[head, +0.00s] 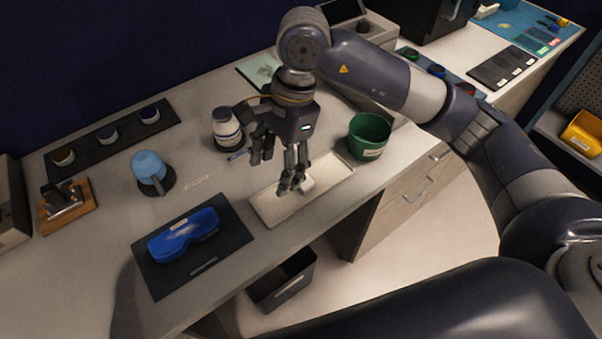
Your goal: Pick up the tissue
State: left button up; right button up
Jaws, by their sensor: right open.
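A small white item that looks like the tissue (308,186) lies on a shallow cream tray (330,177) on the grey desk. My right gripper (292,188) points down over the tray, with its fingertips close beside the white item. The gripper is open; I cannot tell whether a fingertip touches the item. The fingers hide part of the tray and possibly part of the item. My left gripper is not in view.
A green cup (369,137) stands right of the tray. A blue glasses case (184,235) lies on a dark mat (158,278) at front left. A dark bin (283,281) sits below the desk edge.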

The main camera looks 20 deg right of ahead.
jog(key=w+d+h, duration=0.3)
jog(key=d, duration=0.3)
jog(key=p, duration=0.1)
send_over(304, 180)
notch_tip(304, 180, down, 4)
jog(key=shift+r+t, duration=0.15)
jog(key=shift+t, duration=0.25)
jog(key=shift+f, duration=0.3)
jog(key=shift+f+p, duration=0.6)
notch_tip(304, 180, down, 3)
jog(key=shift+f+p, duration=0.1)
jog(key=shift+p, duration=0.65)
jog(key=shift+f, duration=0.55)
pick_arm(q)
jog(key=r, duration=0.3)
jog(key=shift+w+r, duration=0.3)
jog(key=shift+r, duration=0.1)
pick_arm(e)
jog(key=c, duration=0.8)
